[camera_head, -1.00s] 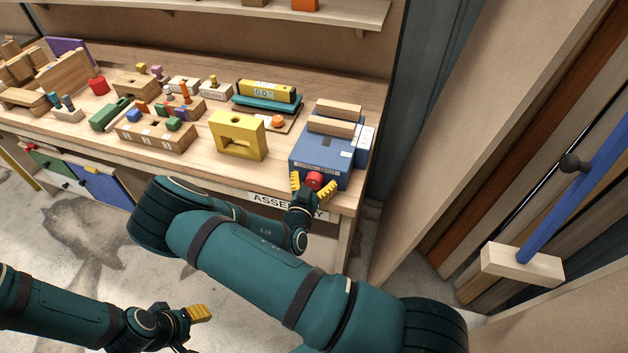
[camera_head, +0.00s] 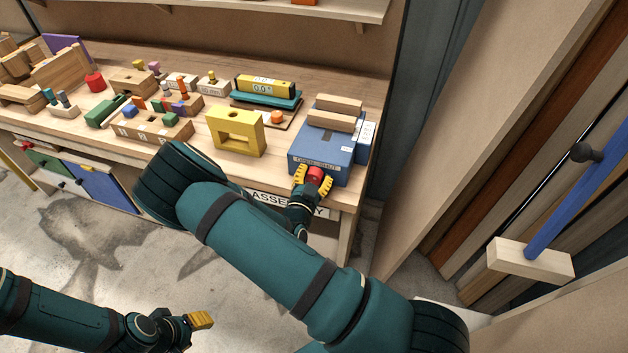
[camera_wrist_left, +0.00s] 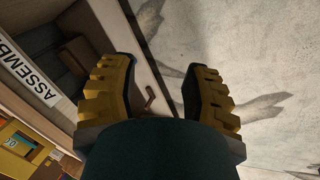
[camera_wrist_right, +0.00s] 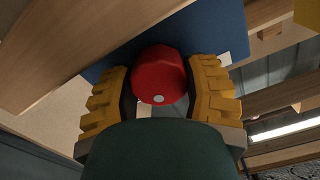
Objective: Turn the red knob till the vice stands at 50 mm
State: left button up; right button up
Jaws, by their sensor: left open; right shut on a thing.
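The blue vice (camera_head: 318,152) stands at the right end of the workbench, with two pale wooden jaws (camera_head: 330,121) on top and a narrow gap between them. A white label (camera_head: 366,135) on its right side is too small to read. The red knob (camera_head: 316,174) is on its front face. My right gripper (camera_head: 313,182) is shut on the knob, one yellow finger on each side. The right wrist view shows the red knob (camera_wrist_right: 159,74) between the fingers. My left gripper (camera_head: 197,325) is open and empty, low over the floor, away from the bench; its spread fingers show in the left wrist view (camera_wrist_left: 155,90).
A yellow block with an opening (camera_head: 236,132) stands left of the vice. A teal and yellow level-like item (camera_head: 265,90) lies behind it. Several small blocks and fixtures fill the bench's left. A blue bar with a pale block (camera_head: 530,262) is at the right.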

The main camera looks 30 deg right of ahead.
pick_arm(q)
jog(key=shift+s+d+f+b, duration=0.1)
jog(key=shift+s+f+b, duration=0.2)
jog(key=shift+f+b, duration=0.55)
jog(key=shift+s+f+b, duration=0.3)
jog(key=shift+f+b, duration=0.3)
jog(key=shift+f, duration=0.3)
pick_arm(e)
jog(key=shift+m, duration=1.7)
jog(key=o, duration=1.2)
jog(key=shift+s, duration=0.1)
